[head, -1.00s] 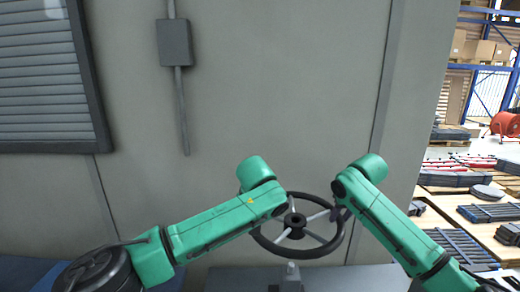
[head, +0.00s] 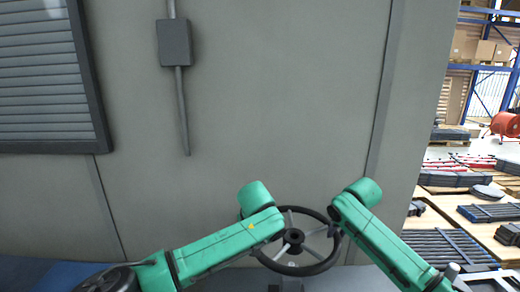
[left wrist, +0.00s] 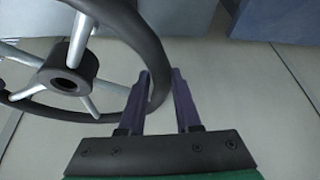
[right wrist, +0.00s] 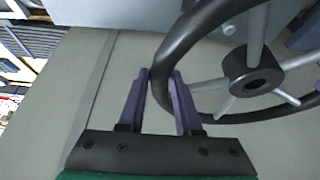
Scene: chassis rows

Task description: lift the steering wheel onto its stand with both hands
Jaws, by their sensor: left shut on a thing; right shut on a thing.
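The steering wheel, with a black rim, pale spokes and dark hub (head: 294,237), is held up between my two arms in the head view. My right gripper (head: 334,230) is shut on the rim at its right side; the right wrist view shows its purple fingers (right wrist: 162,75) either side of the rim. My left gripper is hidden behind its own arm in the head view; in the left wrist view its fingers (left wrist: 160,75) are shut on the rim's opposite side. The grey stand (head: 288,286) shows just below the wheel, its top covered by the rim; contact cannot be told.
A grey wall with a conduit box (head: 174,43) stands behind the wheel. A louvred panel (head: 45,75) is at upper left. A grey surface lies under the wheel.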

